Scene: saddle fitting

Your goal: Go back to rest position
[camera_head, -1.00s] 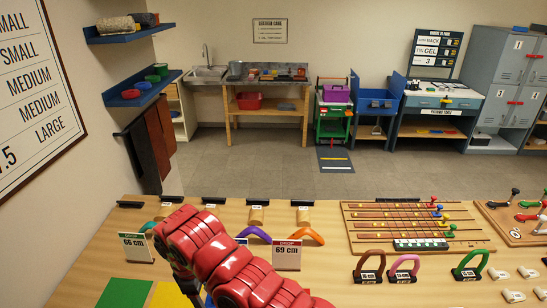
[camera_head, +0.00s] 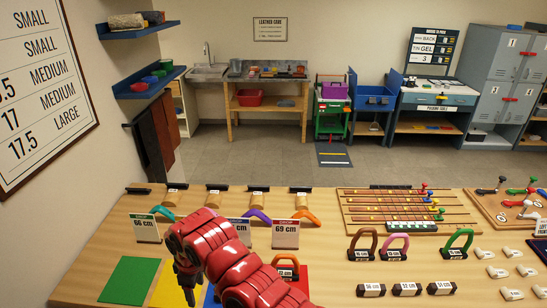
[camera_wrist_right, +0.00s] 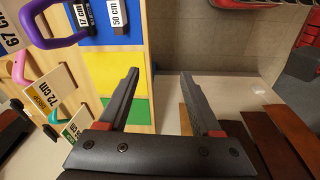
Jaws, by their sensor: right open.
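My right arm, red, comes in from the bottom of the head view. Its right gripper (camera_head: 189,292) points down over the left part of the wooden bench (camera_head: 95,262), near the yellow and green squares. In the right wrist view the right gripper (camera_wrist_right: 160,75) has its two dark fingers spread wide with nothing between them. The yellow square (camera_wrist_right: 115,70) and green square (camera_wrist_right: 139,112) lie beyond and left of the fingers. My left gripper is in neither view.
Drop cards such as the 66 cm card (camera_head: 145,229) and the 69 cm card (camera_head: 285,234) stand on the bench near the arm. A brown arch (camera_head: 362,244) and a strap board (camera_head: 408,212) are to the right. Open floor (camera_head: 260,165) lies behind the bench.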

